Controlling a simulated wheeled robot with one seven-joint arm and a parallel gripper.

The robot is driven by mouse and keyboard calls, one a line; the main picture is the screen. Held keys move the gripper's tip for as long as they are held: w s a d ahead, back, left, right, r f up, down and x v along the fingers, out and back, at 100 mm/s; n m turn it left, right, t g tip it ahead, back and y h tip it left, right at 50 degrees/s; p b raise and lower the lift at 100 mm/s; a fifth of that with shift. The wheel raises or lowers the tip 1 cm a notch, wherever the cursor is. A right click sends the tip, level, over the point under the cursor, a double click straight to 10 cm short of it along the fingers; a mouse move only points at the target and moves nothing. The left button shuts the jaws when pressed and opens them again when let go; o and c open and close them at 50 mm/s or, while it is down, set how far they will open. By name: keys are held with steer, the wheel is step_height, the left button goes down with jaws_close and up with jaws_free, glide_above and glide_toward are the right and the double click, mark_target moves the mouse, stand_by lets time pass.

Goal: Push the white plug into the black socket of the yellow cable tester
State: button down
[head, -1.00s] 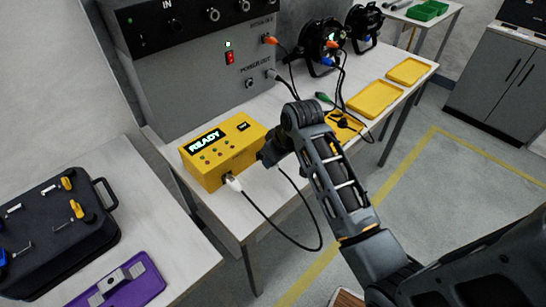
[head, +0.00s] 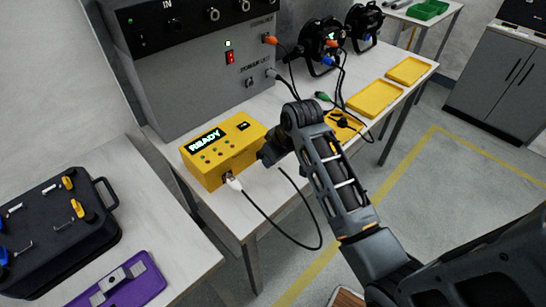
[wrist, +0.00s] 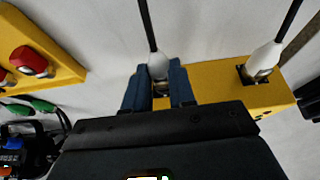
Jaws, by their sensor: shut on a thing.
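The yellow cable tester (head: 222,163) sits on the white bench, its display reading READY, with small green lights below. It also shows in the wrist view (wrist: 210,99). My gripper (wrist: 159,88) is shut on a white plug (wrist: 158,65) with a black cable, right at the tester's socket side. The fingers hide the socket there, so I cannot tell how deep the plug sits. A second white plug (wrist: 264,58) stands in a black socket (wrist: 243,73) beside it. In the head view this second plug (head: 233,184) is at the tester's front left; my gripper (head: 266,157) is at its right end.
A black cable (head: 305,246) loops over the bench edge between the plugs. A grey power unit (head: 205,85) stands behind the tester. Yellow trays (head: 375,100) and cable reels lie to the right. A black case (head: 50,235) and purple tray (head: 125,288) are on the left table.

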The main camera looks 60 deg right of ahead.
steer(key=shift+w+d, duration=0.15)
steer(key=shift+w, duration=0.5)
stand_by(0.3)
steer(key=c, duration=0.9)
jaws_free()
steer(key=shift+o, duration=0.2)
steer(key=shift+b+v, duration=0.3)
steer(key=shift+v, duration=3.6)
